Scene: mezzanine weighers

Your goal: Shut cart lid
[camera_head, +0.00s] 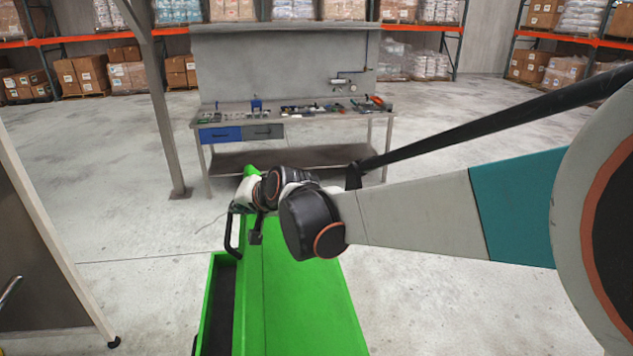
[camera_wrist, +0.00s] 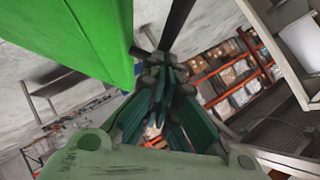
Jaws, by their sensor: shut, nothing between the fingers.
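The green cart (camera_head: 212,300) stands in front of me, its dark interior showing as a narrow strip along the left. Its green lid (camera_head: 310,300) shows as a broad, smooth panel right of that opening, so the cart is at least partly open; I cannot tell the lid's exact angle. A green panel, probably the lid (camera_wrist: 70,40), fills the upper left of the wrist view. My gripper (camera_head: 238,207) is at the cart's far left part, near a black handle (camera_head: 229,240), partly hidden by my wrist. In the wrist view my gripper's fingers (camera_wrist: 158,85) are together and empty; contact with the cart is unclear.
A workbench (camera_head: 300,155) with tools on top stands behind the cart. A grey post (camera_head: 160,100) rises left of it. A panel on a castered frame (camera_head: 45,250) is at the left. Orange racks with boxes line the back wall. Open floor lies right of the cart.

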